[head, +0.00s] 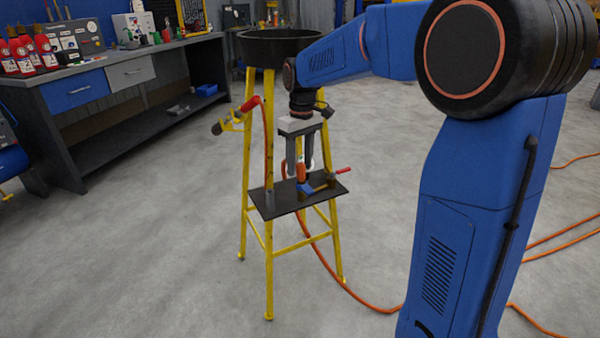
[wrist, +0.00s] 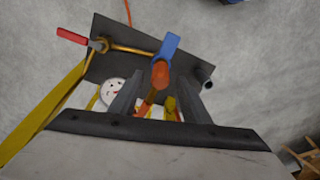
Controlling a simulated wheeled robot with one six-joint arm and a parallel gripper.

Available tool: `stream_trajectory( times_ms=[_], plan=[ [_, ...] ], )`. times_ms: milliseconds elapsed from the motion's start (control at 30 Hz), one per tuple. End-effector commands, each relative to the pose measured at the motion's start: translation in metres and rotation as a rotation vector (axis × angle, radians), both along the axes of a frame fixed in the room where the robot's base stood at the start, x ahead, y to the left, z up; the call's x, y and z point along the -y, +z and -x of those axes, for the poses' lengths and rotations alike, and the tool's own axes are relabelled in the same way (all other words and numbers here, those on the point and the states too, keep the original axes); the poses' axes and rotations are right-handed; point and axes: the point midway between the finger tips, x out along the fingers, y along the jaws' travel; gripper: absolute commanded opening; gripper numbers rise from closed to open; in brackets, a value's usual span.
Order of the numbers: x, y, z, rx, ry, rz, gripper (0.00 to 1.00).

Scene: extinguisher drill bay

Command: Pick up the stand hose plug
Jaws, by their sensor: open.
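The likely stand hose plug is an orange cylindrical piece (head: 301,173) above a blue part (head: 306,188) at the shelf of the yellow stand.
The black shelf (head: 283,208) also carries a brass pipe (wrist: 128,48) with a red handle (wrist: 72,36). A round white gauge (wrist: 114,92) sits close to the left finger. A yellow stand leg (head: 268,260) and an orange hose (head: 325,264) are near. Open floor surrounds the stand.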

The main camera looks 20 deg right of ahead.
Motion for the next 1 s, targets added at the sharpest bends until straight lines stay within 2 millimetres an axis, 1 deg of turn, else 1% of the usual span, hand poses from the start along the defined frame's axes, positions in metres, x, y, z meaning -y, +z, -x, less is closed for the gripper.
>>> stream_trajectory(
  times_ms=[33, 133, 400, 433, 467, 500, 567, 600, 867, 1000],
  plan=[
    [0.0, -0.006, 0.0, -0.001, 0.0, 0.0, 0.43],
    [-0.001, -0.014, 0.001, 0.001, -0.001, 0.0, 0.43],
    [-0.001, -0.017, 0.0, 0.002, -0.001, -0.001, 0.43],
    [-0.001, -0.017, 0.0, 0.002, -0.001, -0.001, 0.41],
    [-0.001, -0.017, 0.0, 0.002, -0.001, 0.0, 0.33],
    [-0.001, -0.017, 0.0, 0.002, -0.001, 0.0, 0.24],
    [-0.001, -0.017, 0.001, 0.002, -0.001, 0.0, 0.1],
    [-0.001, -0.017, 0.001, 0.002, -0.001, 0.0, 0.0],
    [0.0, -0.016, 0.0, 0.003, -0.001, 0.0, 0.0],
    [-0.001, -0.008, 0.0, 0.004, -0.001, -0.001, 0.0]
  ],
)
